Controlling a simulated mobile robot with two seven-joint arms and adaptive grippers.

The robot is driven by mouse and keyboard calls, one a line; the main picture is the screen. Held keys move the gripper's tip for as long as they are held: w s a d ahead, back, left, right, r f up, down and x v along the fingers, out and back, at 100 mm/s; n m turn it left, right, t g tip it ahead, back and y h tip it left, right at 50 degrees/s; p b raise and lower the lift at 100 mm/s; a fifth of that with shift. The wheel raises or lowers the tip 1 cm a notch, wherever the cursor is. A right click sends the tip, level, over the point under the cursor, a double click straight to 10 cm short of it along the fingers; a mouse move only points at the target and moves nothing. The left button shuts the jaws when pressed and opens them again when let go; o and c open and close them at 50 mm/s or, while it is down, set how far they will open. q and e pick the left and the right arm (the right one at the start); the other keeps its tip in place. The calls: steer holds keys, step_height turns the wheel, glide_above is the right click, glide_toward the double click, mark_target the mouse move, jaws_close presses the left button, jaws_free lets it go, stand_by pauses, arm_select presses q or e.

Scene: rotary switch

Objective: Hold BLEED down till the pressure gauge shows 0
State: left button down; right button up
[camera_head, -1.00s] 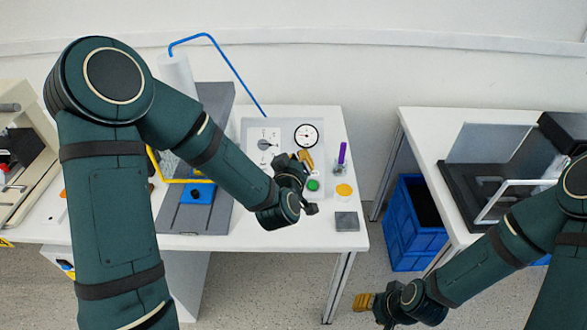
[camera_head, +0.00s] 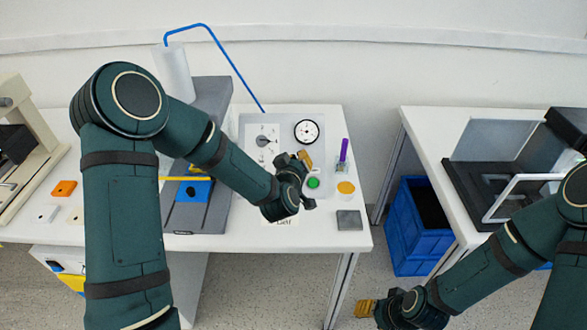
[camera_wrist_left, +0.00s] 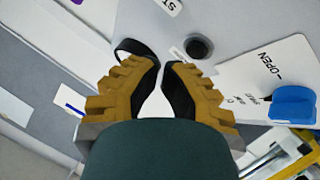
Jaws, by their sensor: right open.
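The pressure gauge (camera_head: 307,131) is a white dial with a black rim on the grey panel (camera_head: 248,125); its reading is too small to make out. My left gripper (camera_head: 304,160) is over the panel just below the gauge. In the left wrist view its fingers (camera_wrist_left: 162,66) look shut and empty, tips close together. A round black button (camera_wrist_left: 199,46) stands just beyond and right of the tips, apart from them in the picture; its label is partly covered and unreadable, so I cannot confirm it is BLEED. My right gripper (camera_head: 366,308) is open, low above the floor.
A green button (camera_head: 313,183) and a rotary switch (camera_head: 262,140) are near my left gripper. A purple-topped item (camera_head: 344,150) and a yellow disc (camera_head: 345,187) stand to the right. A blue crate (camera_head: 408,250) is on the floor between the tables.

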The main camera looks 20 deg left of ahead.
stand_by(1.4)
arm_select(q)
steer(key=shift+w+a+f+b, duration=0.1)
steer(key=shift+w+f+b, duration=0.15)
steer(key=shift+f+b, duration=0.1)
steer(key=shift+w+a+f, duration=0.1)
steer(key=shift+w+f, duration=0.15)
steer(key=shift+f, duration=0.1)
stand_by(3.0)
stand_by(0.3)
steer(key=shift+s+r+p, duration=0.3)
steer(key=shift+s+r, duration=0.2)
steer(key=shift+r, duration=0.2)
steer(key=shift+s+d+r+p, duration=0.3)
steer(key=shift+s+r+p, duration=0.15)
steer(key=shift+s+r, duration=0.45)
steer(key=shift+s+d+r+p, duration=0.35)
steer(key=shift+s+r, duration=0.3)
steer(key=shift+r, duration=0.35)
